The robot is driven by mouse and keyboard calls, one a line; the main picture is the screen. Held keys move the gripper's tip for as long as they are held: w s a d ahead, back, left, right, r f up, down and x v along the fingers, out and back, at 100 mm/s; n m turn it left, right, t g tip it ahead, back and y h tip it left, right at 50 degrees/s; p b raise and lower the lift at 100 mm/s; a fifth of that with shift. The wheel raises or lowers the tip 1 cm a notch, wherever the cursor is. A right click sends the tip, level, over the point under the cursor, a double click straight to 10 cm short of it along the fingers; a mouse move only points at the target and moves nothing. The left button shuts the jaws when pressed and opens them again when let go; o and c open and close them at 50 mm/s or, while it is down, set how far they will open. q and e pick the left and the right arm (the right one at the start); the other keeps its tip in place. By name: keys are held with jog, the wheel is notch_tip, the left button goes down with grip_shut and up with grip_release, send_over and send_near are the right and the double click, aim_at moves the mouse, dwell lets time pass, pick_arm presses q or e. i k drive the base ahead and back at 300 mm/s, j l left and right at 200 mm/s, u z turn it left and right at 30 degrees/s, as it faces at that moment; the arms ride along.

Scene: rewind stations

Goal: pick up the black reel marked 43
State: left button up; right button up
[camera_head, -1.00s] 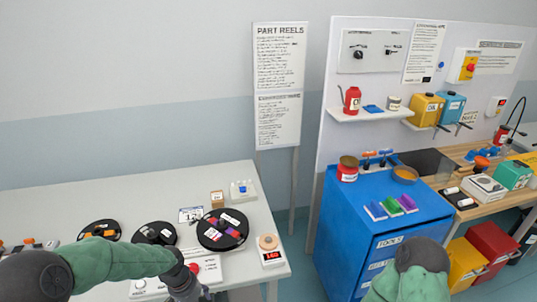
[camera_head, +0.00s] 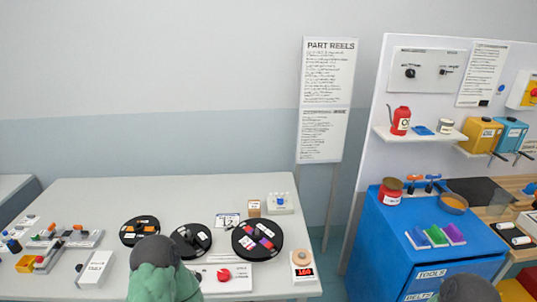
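Three black reels lie flat in a row on the grey table. The left reel (camera_head: 129,239) holds orange parts. The middle reel (camera_head: 203,245) has white labels and is partly close behind my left arm. The right reel (camera_head: 241,247) is the largest looking and holds purple and red parts. The marks on the reels are too small to read, so I cannot tell which is 43. My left arm's green and dark link rises at the bottom centre-left, and my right arm's dark link shows at the bottom right. Neither gripper is in view.
Behind the reels are a small card (camera_head: 228,220), a tan box (camera_head: 254,208) and a blue-topped box (camera_head: 280,204). A device with a red display (camera_head: 302,267) stands at the table's right end. A white panel with a red knob (camera_head: 232,277) lies in front. A blue cabinet (camera_head: 385,250) stands right.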

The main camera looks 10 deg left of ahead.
aim_at(201, 235)
jog(key=u, duration=1.2)
jog(key=i, duration=0.1)
